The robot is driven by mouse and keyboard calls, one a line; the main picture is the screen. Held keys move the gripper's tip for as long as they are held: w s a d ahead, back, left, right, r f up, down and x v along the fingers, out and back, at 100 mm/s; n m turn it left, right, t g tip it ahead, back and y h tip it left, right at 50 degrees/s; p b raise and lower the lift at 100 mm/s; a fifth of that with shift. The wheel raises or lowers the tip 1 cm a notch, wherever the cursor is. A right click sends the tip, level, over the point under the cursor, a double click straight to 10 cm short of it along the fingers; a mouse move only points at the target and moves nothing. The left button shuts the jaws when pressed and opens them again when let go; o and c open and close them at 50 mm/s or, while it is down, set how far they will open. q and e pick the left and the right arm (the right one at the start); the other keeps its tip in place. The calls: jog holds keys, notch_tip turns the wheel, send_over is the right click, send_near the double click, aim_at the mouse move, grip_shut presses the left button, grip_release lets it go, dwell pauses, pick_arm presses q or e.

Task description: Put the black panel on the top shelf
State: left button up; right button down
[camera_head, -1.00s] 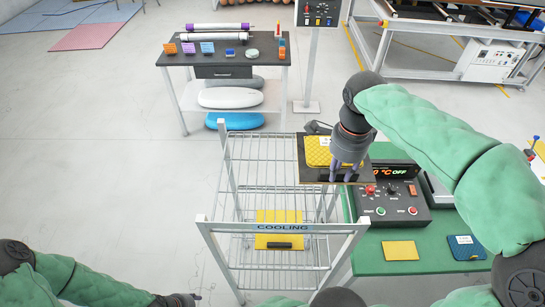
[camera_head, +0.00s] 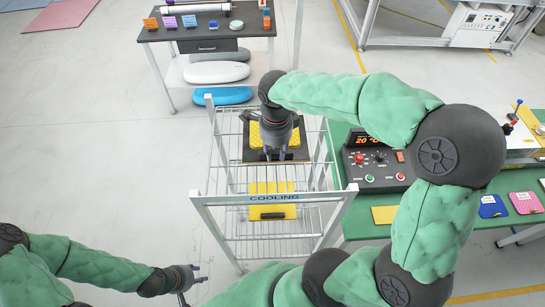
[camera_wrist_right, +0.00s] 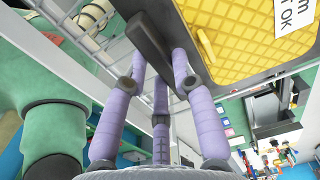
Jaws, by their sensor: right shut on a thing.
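The black panel (camera_head: 303,152) is a flat dark board with a black handle and a yellow quilted pad (camera_head: 254,136) with a white label on it. My right gripper (camera_head: 276,156) is shut on the handle (camera_wrist_right: 152,42), with its purple fingers around it in the right wrist view. The panel is over the upper back part of the wire rack marked COOLING (camera_head: 205,200); I cannot tell whether it touches the top shelf. The arm hides part of the panel. My left gripper (camera_head: 195,283) is empty, its fingers apart, left of the rack.
A yellow panel with a black handle (camera_head: 265,206) lies lower in the rack. The green table (camera_head: 360,222) with a control box (camera_head: 375,165) stands to the right. A dark table (camera_head: 165,35) stands behind.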

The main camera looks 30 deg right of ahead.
aim_at(273, 158)
jog(key=shift+w+a+f, duration=0.15)
jog(key=shift+f, duration=0.15)
jog(key=shift+w+a+f, duration=0.1)
jog(key=shift+a+f, duration=0.05)
jog(key=shift+f, duration=1.55)
jog(key=shift+f, duration=0.15)
jog(key=c, duration=1)
grip_release()
notch_tip(273, 158, up, 12)
jog(key=shift+r, duration=0.15)
